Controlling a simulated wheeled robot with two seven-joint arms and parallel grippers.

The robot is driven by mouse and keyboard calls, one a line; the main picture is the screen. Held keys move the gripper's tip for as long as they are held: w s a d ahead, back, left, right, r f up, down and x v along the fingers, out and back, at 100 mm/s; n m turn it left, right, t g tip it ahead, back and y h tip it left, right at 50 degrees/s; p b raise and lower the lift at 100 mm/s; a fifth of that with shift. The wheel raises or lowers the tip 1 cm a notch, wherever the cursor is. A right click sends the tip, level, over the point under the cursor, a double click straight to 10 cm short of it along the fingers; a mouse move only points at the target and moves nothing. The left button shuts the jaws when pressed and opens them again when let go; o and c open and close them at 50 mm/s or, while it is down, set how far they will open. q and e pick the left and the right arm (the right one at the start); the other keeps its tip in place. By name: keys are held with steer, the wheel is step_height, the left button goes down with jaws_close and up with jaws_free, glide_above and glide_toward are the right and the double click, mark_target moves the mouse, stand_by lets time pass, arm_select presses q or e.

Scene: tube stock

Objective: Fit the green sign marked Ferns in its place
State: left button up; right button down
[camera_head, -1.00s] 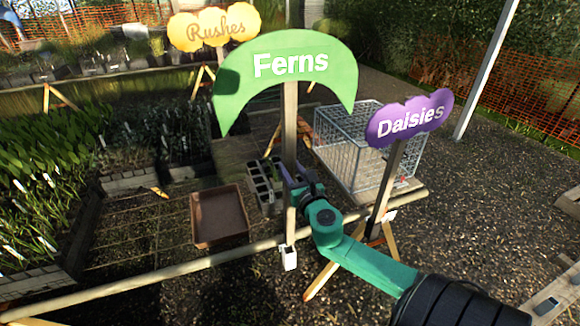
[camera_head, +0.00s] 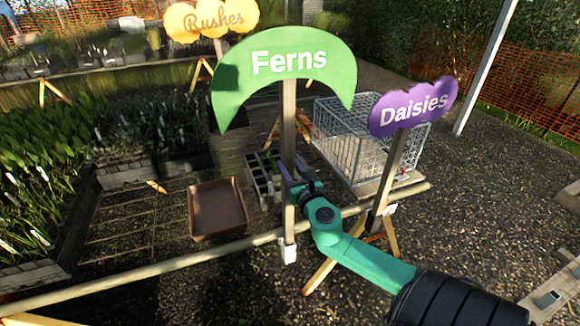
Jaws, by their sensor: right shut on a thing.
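The green crescent sign marked Ferns (camera_head: 288,62) stands upright on its wooden post in the middle of the head view. My right gripper (camera_head: 290,186) is shut on this post, low down, with the arm coming in from the lower right. The foot of the post meets a white socket (camera_head: 289,253) at the front rail (camera_head: 180,265). I cannot tell how deep the post sits in it. My left gripper is not in view.
The purple Daisies sign (camera_head: 412,107) stands close on the right, at another white holder (camera_head: 390,210). A wire cage (camera_head: 345,150), a brown tray (camera_head: 218,210) and a grey block (camera_head: 260,178) are behind the rail. The yellow Rushes sign (camera_head: 210,20) is farther back.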

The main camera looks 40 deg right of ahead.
steer(key=shift+s+r, duration=0.1)
steer(key=shift+r, duration=0.15)
steer(key=shift+f+b, duration=0.8)
steer(key=shift+f, duration=0.25)
steer(key=shift+f+b, duration=1.3)
steer(key=shift+f, duration=0.1)
steer(key=shift+f+b, duration=1.3)
steer(key=shift+f, duration=0.25)
